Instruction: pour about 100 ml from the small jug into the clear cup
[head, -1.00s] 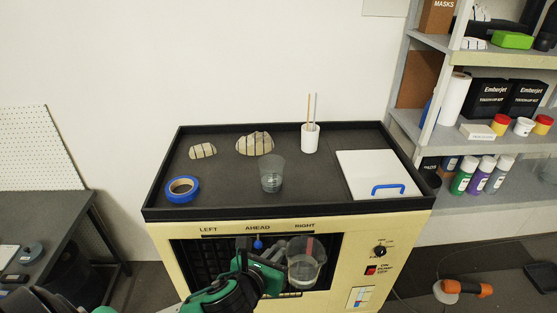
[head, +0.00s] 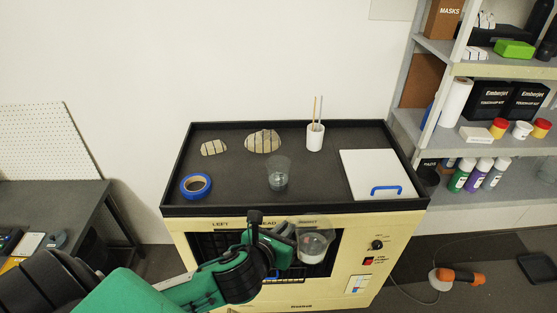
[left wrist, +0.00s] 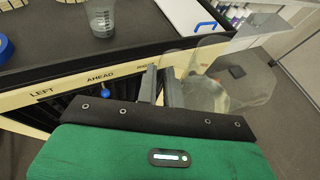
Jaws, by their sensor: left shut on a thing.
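The clear cup (head: 278,174) stands upright on the dark tray top of the cream cabinet. It also shows at the top of the left wrist view (left wrist: 101,18), with marks on its side. The small jug (head: 314,243) is clear and hangs in front of the cabinet, below the tray's front rim and right of the cup. It looks nearly upright. My left gripper (head: 290,243) is shut on the jug. In the left wrist view the jug (left wrist: 238,80) is beyond the fingers. My right gripper is not in view.
The tray's raised front rim (head: 300,207) lies between jug and cup. Blue tape (head: 196,185), striped stones (head: 263,141), a white holder with sticks (head: 315,138) and a white board with a blue handle (head: 372,174) stand around the cup. Shelves are at right.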

